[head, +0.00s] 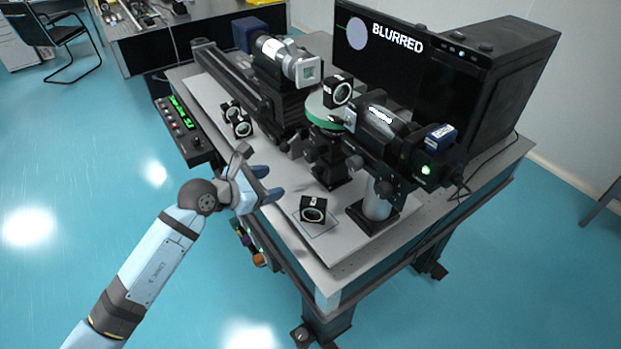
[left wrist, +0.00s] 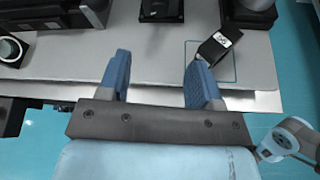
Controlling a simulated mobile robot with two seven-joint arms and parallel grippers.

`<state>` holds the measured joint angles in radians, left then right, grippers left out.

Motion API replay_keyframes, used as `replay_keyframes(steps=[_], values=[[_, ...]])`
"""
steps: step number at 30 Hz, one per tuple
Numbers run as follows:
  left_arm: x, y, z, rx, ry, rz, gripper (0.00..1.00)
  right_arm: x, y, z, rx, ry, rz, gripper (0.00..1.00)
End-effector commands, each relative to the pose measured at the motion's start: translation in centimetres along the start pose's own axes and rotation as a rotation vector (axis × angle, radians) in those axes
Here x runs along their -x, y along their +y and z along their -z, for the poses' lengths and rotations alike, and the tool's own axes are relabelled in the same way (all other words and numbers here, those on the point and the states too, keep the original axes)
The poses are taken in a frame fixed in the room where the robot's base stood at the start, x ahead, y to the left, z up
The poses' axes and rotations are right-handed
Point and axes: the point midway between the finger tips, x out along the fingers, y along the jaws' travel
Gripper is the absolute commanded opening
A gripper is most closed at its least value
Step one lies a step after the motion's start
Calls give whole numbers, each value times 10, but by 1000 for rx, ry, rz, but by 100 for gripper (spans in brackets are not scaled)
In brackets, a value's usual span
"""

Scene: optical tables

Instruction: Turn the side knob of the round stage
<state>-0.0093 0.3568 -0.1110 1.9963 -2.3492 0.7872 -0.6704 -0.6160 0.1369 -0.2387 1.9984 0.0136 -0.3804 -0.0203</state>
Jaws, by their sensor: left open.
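The round stage (head: 325,112) has a green rim and stands on a dark post at the middle of the table, a black cube mount on top. Dark knobs (head: 310,155) show below its disc; which one is the side knob I cannot tell for sure. My left gripper (head: 268,183) is open and empty above the table's front left edge, to the left of the stage and apart from it. In the left wrist view its two blue fingers (left wrist: 158,64) are spread, with a black base (left wrist: 162,12) beyond them; the stage disc is out of that view.
A black cube mount (head: 313,209) sits by a marked square near the front edge. Another mount (head: 240,126) stands at the left. A camera unit (head: 385,130) on a post is right of the stage. The monitor (head: 385,50) reads "BLURRED". A control box (head: 183,130) hangs left.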

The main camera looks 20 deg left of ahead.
Motion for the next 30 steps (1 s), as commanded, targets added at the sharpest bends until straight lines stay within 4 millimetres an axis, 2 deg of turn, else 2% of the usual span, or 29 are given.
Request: replay_keyframes(steps=[5,18,24,30], values=[[-19,2,0,-9,7,-5,59,2,1,3,3,2,0,89],[-109,2,0,-6,6,-4,59,4,4,4,4,-4,-6,89],[-131,2,1,-7,6,-4,59,4,4,4,4,-5,-6,89],[-137,2,2,-9,7,-4,59,4,4,5,4,-4,-6,89]])
